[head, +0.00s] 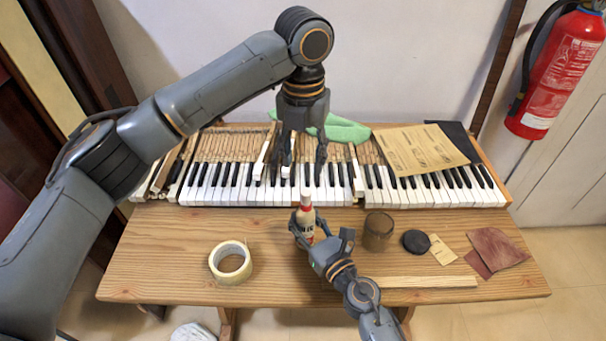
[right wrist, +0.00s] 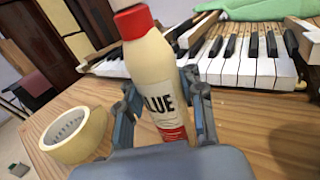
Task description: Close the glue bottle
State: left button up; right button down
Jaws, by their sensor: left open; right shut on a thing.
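The glue bottle (head: 306,217) is cream with red bands and stands upright near the middle of the wooden bench. It also shows in the right wrist view (right wrist: 158,85), with "LUE" readable on its label and its top cut off by the frame edge. My right gripper (head: 316,238) is shut around the bottle's body, one finger on each side. My left gripper (head: 304,158) is open, fingers pointing down, over the piano keys behind the bottle and apart from it.
The piano keyboard (head: 440,196) spans the bench's back, with some keys raised. On the bench (head: 170,250) are a tape roll (head: 230,263), brown jar (head: 378,231), black disc (head: 416,241), leather pieces (head: 497,248) and a wood strip (head: 430,282). A green cloth (head: 345,130) lies behind.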

pick_arm(q)
jog(key=shift+r, duration=1.7)
pick_arm(e)
jog(key=c, duration=0.8)
grip_release()
jog(key=v, duration=1.2)
